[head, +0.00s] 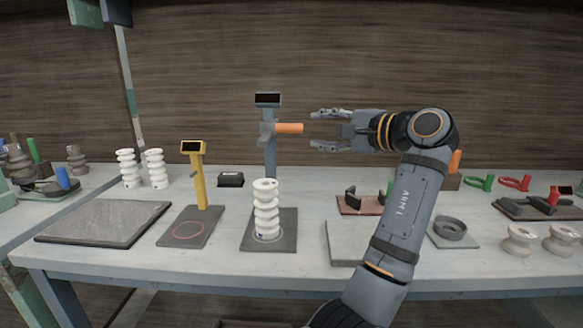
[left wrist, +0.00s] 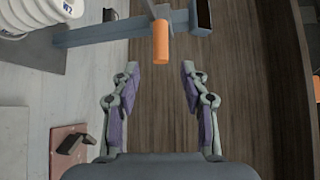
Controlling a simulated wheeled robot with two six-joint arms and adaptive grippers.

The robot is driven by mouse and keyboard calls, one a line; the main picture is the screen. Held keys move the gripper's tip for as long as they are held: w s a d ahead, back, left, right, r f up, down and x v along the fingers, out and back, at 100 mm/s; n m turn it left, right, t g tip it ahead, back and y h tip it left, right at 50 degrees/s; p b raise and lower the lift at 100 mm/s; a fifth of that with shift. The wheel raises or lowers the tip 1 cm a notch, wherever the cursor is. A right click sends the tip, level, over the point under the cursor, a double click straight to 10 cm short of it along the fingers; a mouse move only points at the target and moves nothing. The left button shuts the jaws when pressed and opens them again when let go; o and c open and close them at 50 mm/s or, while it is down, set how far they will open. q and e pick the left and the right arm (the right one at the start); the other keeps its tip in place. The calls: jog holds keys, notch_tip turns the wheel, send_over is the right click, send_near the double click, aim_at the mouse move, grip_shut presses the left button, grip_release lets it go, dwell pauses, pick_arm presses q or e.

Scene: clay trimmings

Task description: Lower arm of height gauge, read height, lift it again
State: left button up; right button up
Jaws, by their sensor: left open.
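The height gauge has a blue-grey post (head: 270,158) with a dark display (head: 268,99) on top. Its arm carries an orange handle (head: 289,128) sticking out right, above a white ribbed insulator (head: 266,210). The insulator stands upright on the gauge's dark base plate (head: 285,240). The display's digits are not readable. My left gripper (head: 313,129) is open and empty, pointing left just right of the handle, at its height. In the left wrist view the handle (left wrist: 161,45) lies ahead of my open fingertips (left wrist: 160,70), centred between them and apart. My right gripper is not in view.
A yellow gauge (head: 200,182) stands left of the blue-grey one. A dark slab (head: 103,222) lies further left, with two white insulators (head: 128,168) behind it. A red-brown tray (head: 362,207) and a grey ring (head: 450,228) are near my left arm.

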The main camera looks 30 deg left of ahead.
aim_at(296, 129)
pick_arm(q)
jog(key=p+x, duration=0.1)
jog(key=x, duration=0.8)
jog(key=shift+s+a+p, duration=0.2)
jog(key=shift+a+p, duration=0.15)
jog(key=shift+p, duration=0.05)
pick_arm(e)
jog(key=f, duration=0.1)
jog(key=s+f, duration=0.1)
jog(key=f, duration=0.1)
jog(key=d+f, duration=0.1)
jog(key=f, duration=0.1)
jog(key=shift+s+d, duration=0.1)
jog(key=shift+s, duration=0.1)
pick_arm(q)
grip_shut()
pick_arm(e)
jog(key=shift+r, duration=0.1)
